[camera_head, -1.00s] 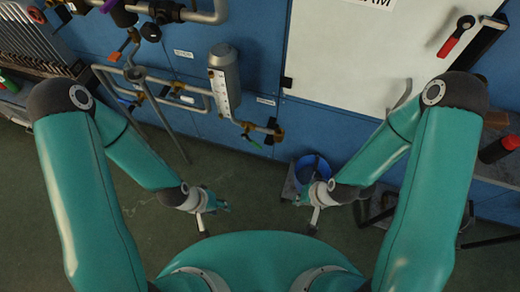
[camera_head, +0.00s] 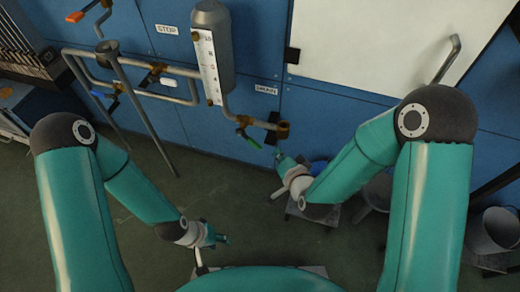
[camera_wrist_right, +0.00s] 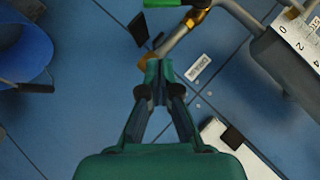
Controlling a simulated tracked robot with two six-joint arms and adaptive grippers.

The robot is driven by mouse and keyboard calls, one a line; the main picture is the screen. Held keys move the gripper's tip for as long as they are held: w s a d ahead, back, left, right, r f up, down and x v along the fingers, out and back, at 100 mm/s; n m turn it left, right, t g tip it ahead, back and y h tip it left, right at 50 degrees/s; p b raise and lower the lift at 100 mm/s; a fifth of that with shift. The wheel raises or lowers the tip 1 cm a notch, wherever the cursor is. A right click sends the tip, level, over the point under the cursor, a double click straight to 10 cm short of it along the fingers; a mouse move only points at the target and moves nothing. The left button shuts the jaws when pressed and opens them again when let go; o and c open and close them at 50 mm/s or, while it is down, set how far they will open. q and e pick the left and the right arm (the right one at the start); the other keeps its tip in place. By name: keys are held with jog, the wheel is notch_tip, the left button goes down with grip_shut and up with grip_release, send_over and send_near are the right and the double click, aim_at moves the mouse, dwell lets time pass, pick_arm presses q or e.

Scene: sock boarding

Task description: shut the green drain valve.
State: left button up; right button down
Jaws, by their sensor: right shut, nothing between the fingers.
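The green drain valve handle (camera_head: 250,141) sits on the short pipe below the sight-glass cylinder, beside the brass fitting (camera_head: 283,129). In the right wrist view the green handle (camera_wrist_right: 176,3) is cut by the top edge. My right gripper (camera_head: 279,155) is just below and right of the handle, apart from it in the head view. In the right wrist view my right gripper (camera_wrist_right: 158,64) has its fingertips together with nothing between them, overlapping the pipe's end. My left gripper (camera_head: 222,239) hangs low over the floor, far from the valve; its fingers are too small to read.
The grey cylinder (camera_head: 212,45) with a white scale stands above the valve. A blue bucket (camera_head: 318,167) is partly hidden behind my right arm; it also shows in the right wrist view (camera_wrist_right: 22,48). Other pipes with an orange-handled valve (camera_head: 76,16) are at left. The middle floor is clear.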

aim_at(249, 140)
jog(key=s+a+f+b+x, duration=0.1)
jog(key=a+b+x, duration=0.1)
jog(key=x, duration=0.9)
jog(key=shift+f, duration=0.4)
jog(key=shift+w+a, duration=0.1)
